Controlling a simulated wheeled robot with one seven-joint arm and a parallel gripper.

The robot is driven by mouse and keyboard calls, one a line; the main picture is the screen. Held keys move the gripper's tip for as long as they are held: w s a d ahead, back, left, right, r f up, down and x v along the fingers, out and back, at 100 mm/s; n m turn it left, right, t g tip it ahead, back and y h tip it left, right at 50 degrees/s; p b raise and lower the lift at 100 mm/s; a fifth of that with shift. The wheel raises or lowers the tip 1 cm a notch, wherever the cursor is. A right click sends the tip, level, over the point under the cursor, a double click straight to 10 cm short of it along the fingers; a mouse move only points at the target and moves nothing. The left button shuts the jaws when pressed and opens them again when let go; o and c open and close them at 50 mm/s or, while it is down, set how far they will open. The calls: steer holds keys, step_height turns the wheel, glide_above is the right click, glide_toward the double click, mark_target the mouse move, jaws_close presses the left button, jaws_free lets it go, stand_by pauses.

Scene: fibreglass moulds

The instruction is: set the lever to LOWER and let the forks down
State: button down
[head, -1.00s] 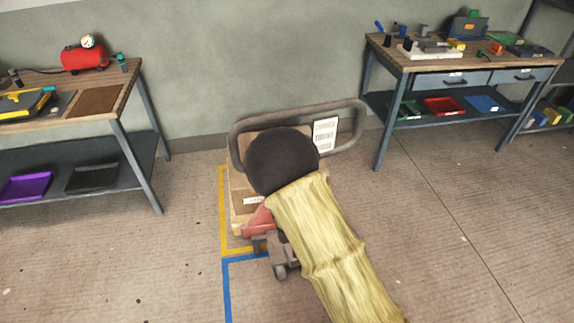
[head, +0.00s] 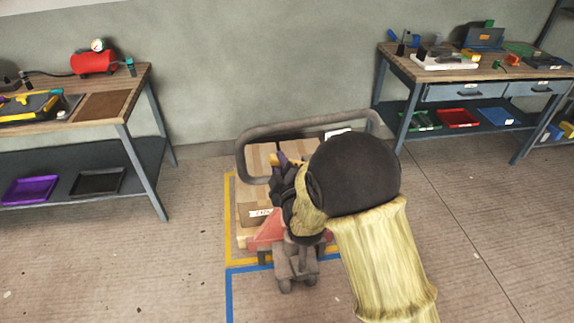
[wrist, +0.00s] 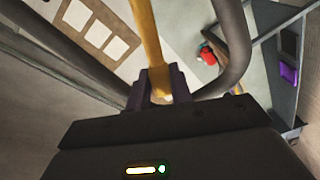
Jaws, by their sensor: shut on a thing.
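The pallet truck's grey handle loop (head: 252,134) stands in front of the wall, above the red truck body (head: 266,233). My gripper (head: 283,160) is at the loop, partly hidden by my forearm. In the wrist view my gripper (wrist: 157,92) is shut on the yellow lever (wrist: 147,35), with one dark finger on each side of it. The lever's yellow end also shows in the head view (head: 274,159). The handle loop curves past on the right in the wrist view (wrist: 236,45). The forks are hidden under the load, so their height cannot be told.
Cardboard boxes (head: 252,212) sit on a pallet inside yellow floor tape (head: 229,205), with blue tape (head: 229,295) in front. Workbenches stand at left (head: 135,95) and right (head: 400,65). Floor at left is clear.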

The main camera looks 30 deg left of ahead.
stand_by(0.3)
steer(key=c, duration=1.2)
jaws_free()
steer(key=shift+c, duration=0.2)
steer(key=b+v, duration=1.7)
steer(key=b, duration=0.1)
steer(key=shift+s+d+r, duration=0.1)
steer(key=shift+d+r, duration=0.05)
